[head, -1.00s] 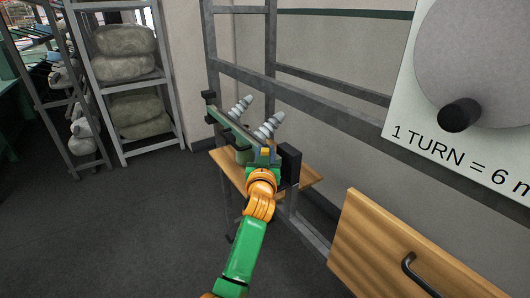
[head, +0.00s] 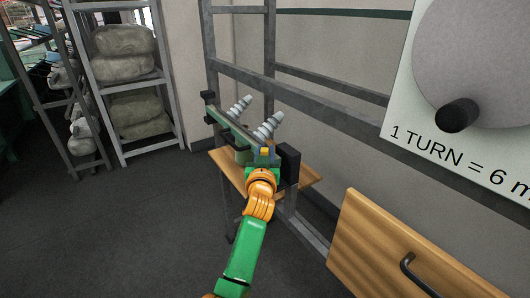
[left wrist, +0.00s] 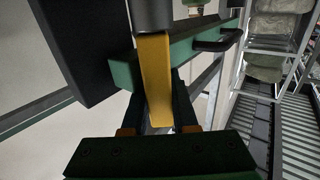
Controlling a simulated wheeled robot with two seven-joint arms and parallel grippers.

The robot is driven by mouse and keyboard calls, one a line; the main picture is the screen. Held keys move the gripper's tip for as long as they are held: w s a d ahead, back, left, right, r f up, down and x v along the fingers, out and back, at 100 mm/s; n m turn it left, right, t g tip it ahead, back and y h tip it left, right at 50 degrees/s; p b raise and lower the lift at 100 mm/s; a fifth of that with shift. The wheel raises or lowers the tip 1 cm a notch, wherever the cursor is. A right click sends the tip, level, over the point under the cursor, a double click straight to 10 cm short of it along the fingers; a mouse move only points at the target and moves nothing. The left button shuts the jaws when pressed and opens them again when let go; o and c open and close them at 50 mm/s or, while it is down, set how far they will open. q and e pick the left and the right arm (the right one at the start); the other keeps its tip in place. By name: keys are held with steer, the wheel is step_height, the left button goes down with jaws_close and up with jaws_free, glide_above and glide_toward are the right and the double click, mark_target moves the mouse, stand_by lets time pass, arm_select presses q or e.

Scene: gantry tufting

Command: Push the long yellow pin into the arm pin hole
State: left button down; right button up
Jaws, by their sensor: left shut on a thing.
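My left gripper (head: 264,160) is at the near end of a long green arm (head: 225,125) mounted beside the frame. A small part of the yellow pin (head: 265,151) shows just beyond it in the head view. In the left wrist view the long yellow pin (left wrist: 155,75) lies between the fingers of my left gripper (left wrist: 158,105), which is shut on it. The pin's far end meets a dark grey cylindrical part (left wrist: 152,14) in front of the green arm (left wrist: 185,48). The pin hole itself is hidden, so I cannot tell how deep the pin sits. My right gripper is out of view.
Two grey stepped cones (head: 268,126) stand on the arm. A black block (head: 289,165) is right of my gripper, and a wooden shelf (head: 229,170) lies below. A metal frame (head: 330,108) runs behind. A wooden panel with a handle (head: 375,235) is at lower right. The floor at left is clear.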

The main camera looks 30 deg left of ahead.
arm_select(q)
steer(key=shift+f, duration=0.15)
stand_by(0.6)
steer(key=c, duration=0.9)
jaws_free()
steer(key=o, duration=0.3)
steer(key=shift+s+a, duration=0.1)
steer(key=shift+s, duration=0.1)
steer(key=shift+f, duration=0.1)
steer(key=b+v, duration=0.1)
steer(key=v, duration=0.5)
steer(key=shift+s+d, duration=0.25)
steer(key=shift+s, duration=0.05)
steer(key=shift+s+d, duration=0.1)
steer(key=shift+s, duration=0.1)
